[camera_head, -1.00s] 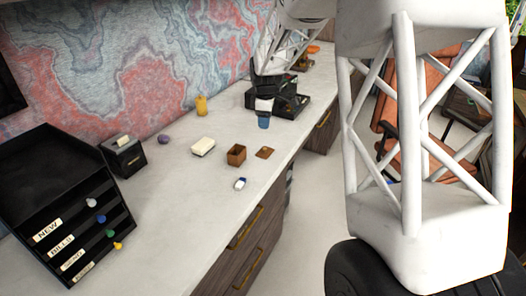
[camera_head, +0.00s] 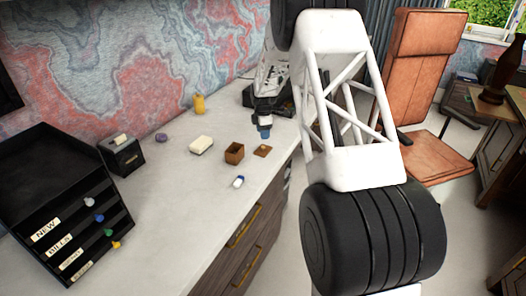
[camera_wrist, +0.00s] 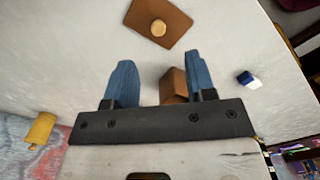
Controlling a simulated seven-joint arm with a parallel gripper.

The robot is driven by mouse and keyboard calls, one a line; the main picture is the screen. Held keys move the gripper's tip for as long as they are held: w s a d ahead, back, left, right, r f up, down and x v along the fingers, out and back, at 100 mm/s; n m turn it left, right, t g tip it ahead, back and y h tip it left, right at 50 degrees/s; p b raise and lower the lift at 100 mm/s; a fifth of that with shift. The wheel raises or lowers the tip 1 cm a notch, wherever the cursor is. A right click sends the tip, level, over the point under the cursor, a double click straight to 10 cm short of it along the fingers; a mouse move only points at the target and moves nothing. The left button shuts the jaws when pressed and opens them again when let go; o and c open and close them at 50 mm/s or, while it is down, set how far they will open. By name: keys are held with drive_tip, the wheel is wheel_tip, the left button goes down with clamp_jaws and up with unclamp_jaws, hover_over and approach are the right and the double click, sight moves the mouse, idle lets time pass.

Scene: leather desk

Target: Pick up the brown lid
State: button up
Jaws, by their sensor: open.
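The brown lid (camera_head: 262,151) lies flat on the light desk, to the right of the open brown box (camera_head: 234,153). In the wrist view the lid (camera_wrist: 175,13) is a brown square with a pale round knob, near the top edge and beyond my fingertips. My gripper (camera_head: 264,134) is above the desk, just behind the lid in the head view. In the wrist view my gripper (camera_wrist: 161,68) has its two blue fingers spread apart, with nothing held between them. The brown box (camera_wrist: 173,84) shows beside and partly behind the right finger.
A blue-and-white small block (camera_head: 238,182) lies near the desk's front edge. A whitish block (camera_head: 201,145), a purple item (camera_head: 161,138) and a yellow item (camera_head: 200,104) stand further left. A black device (camera_head: 240,96) is behind my gripper; a black organizer (camera_head: 65,225) stands far left.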

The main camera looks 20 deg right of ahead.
sight(263, 149)
idle(0.3)
drive_tip(key=shift+f, duration=1.3)
drive_tip(key=shift+w+f, duration=0.1)
drive_tip(key=shift+f, duration=2.5)
clamp_jaws()
